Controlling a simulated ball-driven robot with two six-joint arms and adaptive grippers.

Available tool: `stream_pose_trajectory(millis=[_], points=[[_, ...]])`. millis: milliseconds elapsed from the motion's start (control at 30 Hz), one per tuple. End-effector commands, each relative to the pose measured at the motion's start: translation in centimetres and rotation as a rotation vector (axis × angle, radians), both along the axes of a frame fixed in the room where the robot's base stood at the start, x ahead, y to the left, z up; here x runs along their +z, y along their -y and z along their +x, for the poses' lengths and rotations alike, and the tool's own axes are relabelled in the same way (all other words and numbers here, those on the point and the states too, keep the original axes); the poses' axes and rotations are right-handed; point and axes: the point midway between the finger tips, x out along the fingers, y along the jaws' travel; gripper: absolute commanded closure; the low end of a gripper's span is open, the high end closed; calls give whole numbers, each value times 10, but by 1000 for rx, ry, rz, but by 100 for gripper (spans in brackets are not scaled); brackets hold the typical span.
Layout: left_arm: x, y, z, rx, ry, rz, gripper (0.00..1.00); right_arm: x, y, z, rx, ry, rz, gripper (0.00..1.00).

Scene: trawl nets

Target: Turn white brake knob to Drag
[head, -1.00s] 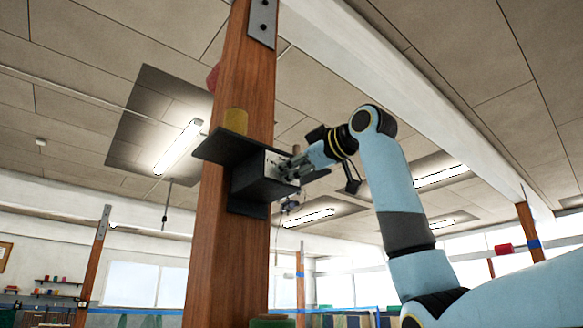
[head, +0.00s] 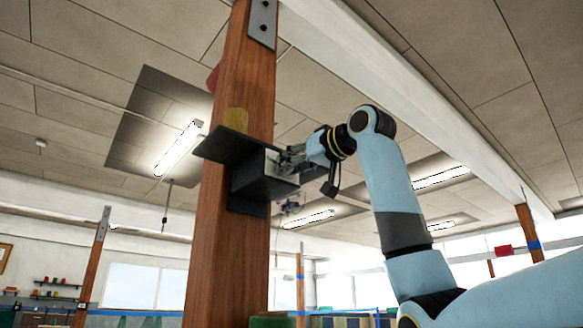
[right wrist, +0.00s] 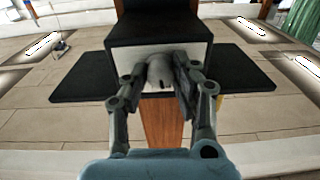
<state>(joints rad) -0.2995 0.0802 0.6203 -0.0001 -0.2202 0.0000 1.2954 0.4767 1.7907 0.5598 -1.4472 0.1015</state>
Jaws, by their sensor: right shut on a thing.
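The white brake knob (right wrist: 160,72) sits on the pale face of a dark box (right wrist: 160,28) in the right wrist view. A small dark mark shows on the knob. My right gripper (right wrist: 167,82) has its two fingers on either side of the knob and is shut on it. In the head view the right gripper (head: 288,163) meets the right side of the dark box (head: 262,184), and the knob is hidden there. No Drag label can be read in either view. My left gripper is not in view.
The box is fixed to a wooden post (head: 228,235) under a dark shelf (head: 232,146). A yellow spool (head: 236,121) stands on the shelf. A white beam (head: 400,85) runs overhead. The space between the post and my right arm is open.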

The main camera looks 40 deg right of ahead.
Motion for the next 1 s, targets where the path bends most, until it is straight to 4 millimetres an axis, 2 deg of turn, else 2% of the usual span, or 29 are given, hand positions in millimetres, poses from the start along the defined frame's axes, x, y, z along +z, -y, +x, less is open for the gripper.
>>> stream_pose_trajectory(millis=[333,867,900,1000], points=[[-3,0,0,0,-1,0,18,-2,0,1,1,-14,128,100],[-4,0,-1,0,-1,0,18,-2,0,1,1,-16,147,100],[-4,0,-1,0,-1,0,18,-2,0,1,1,-16,147,68],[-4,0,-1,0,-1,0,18,-1,0,1,1,-14,146,55]])
